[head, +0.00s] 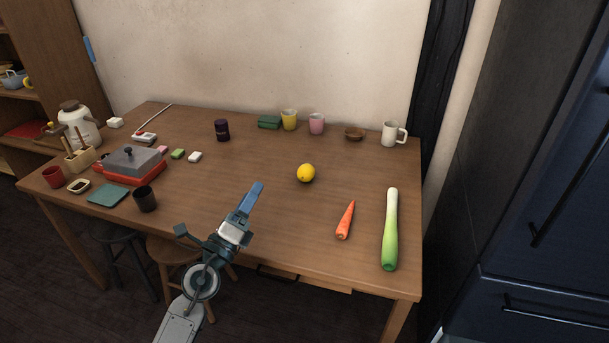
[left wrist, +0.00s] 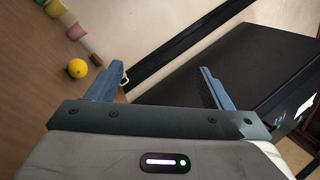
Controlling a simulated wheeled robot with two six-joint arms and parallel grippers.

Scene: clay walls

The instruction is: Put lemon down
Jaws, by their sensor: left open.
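The yellow lemon (head: 306,173) rests on the wooden table (head: 262,205), right of the middle in the head view. It also shows at the left of the left wrist view (left wrist: 77,68), outside my fingers. My left gripper (head: 252,196) is open and empty, near the table's front edge, left of and nearer than the lemon, apart from it. In the left wrist view its two blue fingers (left wrist: 160,85) stand wide apart with nothing between them. My right gripper is not in view.
A carrot (head: 345,220) and a leek (head: 390,230) lie right of the lemon. Cups, a bowl (head: 354,134) and a white mug (head: 390,134) line the back. A red grill pan (head: 131,167) and small items fill the left. Stools stand under the table. The table around the lemon is clear.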

